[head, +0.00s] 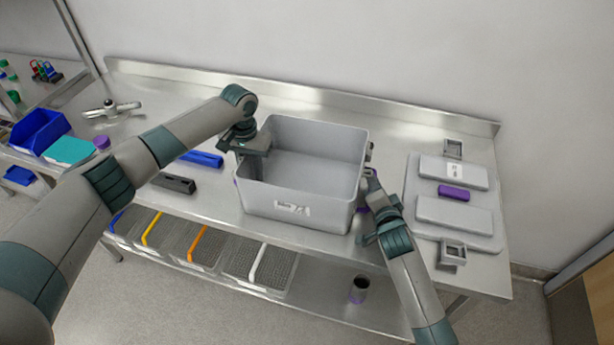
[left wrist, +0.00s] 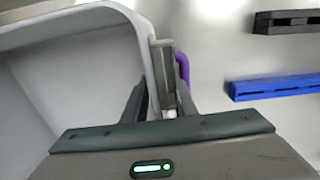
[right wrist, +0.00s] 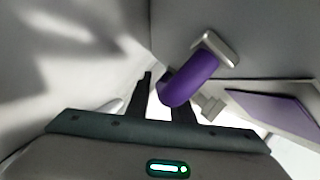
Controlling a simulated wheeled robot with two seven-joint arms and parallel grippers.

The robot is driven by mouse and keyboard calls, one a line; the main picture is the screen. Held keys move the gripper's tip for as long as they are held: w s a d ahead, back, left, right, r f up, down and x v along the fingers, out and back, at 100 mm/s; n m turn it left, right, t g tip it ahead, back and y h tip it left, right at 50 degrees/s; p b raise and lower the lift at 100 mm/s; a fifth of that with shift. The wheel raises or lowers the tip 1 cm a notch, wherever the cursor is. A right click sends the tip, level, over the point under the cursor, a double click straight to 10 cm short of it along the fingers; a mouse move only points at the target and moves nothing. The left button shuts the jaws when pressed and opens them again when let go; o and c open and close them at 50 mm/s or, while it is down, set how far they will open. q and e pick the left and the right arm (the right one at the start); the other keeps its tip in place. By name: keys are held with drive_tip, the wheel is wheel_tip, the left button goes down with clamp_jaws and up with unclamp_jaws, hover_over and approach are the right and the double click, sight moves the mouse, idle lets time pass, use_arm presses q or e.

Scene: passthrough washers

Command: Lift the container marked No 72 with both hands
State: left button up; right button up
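The container (head: 305,160) is a grey open bin upright in the middle of the steel table. Its front label (head: 292,208) is too small to read surely. My left gripper (head: 245,145) is at its left rim. In the left wrist view its fingers (left wrist: 163,105) are apart, on either side of the rim and a grey bracket with a purple part behind; contact is unclear. My right gripper (head: 372,190) is low beside the container's right side.
Blue (head: 202,159) and black (head: 174,183) blocks lie left of the container. A grey tray (head: 455,232) with lids and a purple block (head: 453,193) stands to the right. Wire baskets (head: 190,245) and a dark cup (head: 358,289) are on the lower shelf. A wall closes the back.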

use_arm(q)
drive_tip(key=shift+f, duration=0.25)
use_arm(e)
drive_tip(key=shift+w, duration=0.2)
use_arm(q)
drive_tip(key=shift+c, duration=0.6)
use_arm(e)
drive_tip(key=shift+c, duration=0.7)
use_arm(q)
clamp_jaws()
use_arm(e)
clamp_jaws()
use_arm(q)
drive_tip(key=shift+r, duration=0.15)
use_arm(e)
drive_tip(key=shift+w+r, duration=0.1)
